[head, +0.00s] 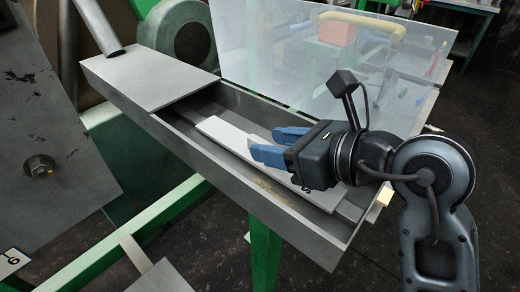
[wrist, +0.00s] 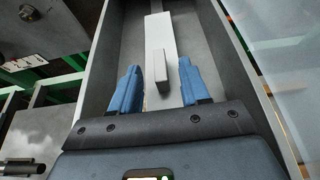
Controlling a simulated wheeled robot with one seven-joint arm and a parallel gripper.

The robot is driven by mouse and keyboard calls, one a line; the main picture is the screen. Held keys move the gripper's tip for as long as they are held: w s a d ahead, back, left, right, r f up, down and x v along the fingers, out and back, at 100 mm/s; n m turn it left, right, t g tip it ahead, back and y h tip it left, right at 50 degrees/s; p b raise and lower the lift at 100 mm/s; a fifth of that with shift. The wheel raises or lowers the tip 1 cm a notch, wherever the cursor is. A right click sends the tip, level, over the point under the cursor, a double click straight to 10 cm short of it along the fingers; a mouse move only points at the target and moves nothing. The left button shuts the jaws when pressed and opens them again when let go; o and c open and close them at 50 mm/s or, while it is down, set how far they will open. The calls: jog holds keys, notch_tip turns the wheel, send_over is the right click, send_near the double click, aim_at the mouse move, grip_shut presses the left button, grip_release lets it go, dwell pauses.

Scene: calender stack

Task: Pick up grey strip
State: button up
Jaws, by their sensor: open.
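The grey strip (head: 219,128) is a long, flat, pale bar lying lengthwise in an open grey metal trough (head: 185,140). In the wrist view the strip (wrist: 160,30) runs away from me up the middle. A small raised block (wrist: 162,70) shows on top of it. My gripper (head: 264,141) has blue fingers and is above the trough, over the strip. In the wrist view its open fingers (wrist: 158,65) appear on either side of the strip and the block, with nothing gripped. The fingers' height above the strip is hard to tell. My gripper hides part of the strip in the head view.
A flat grey plate (head: 150,76) covers the trough's far left end. The trough walls rise on both sides of the strip. A clear panel (head: 290,65) stands behind the trough. A green frame (head: 265,250) is below it.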

jog(key=shift+w+a+f, duration=0.3)
jog(key=shift+w+a, duration=0.05)
jog(key=shift+a, duration=0.1)
jog(key=shift+c, duration=0.4)
grip_shut()
